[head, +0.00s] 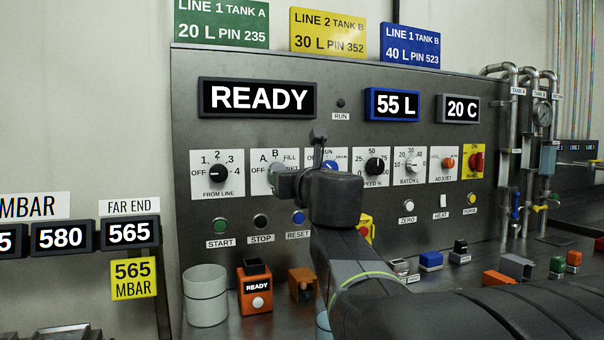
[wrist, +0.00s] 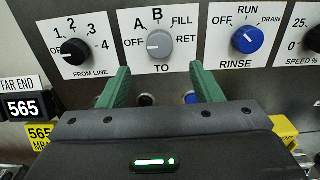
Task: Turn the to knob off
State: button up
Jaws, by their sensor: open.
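The TO knob (wrist: 158,43) is a round grey knob on a white plate marked OFF, A, B, FILL and RET. Its pale pointer mark appears to face left, toward OFF. My gripper (wrist: 160,70) is open, with its two green fingers spread wide below the knob in the wrist view. Nothing is between the fingers, and they look apart from the knob.
A black FROM LINE knob (wrist: 75,52) is left of the TO knob, and a blue RINSE knob (wrist: 249,39) is right. START (head: 219,224), STOP (head: 260,221) and RESET (head: 298,217) buttons sit below. A display (head: 257,98) reads READY. Cups and small boxes stand on the ledge.

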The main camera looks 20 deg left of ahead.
jog(key=shift+p+v, duration=0.4)
jog(key=shift+v, duration=2.3)
jog(key=b+x, duration=0.1)
jog(key=x, duration=1.2)
jog(key=shift+w+a, duration=0.25)
jog(key=shift+w, duration=0.05)
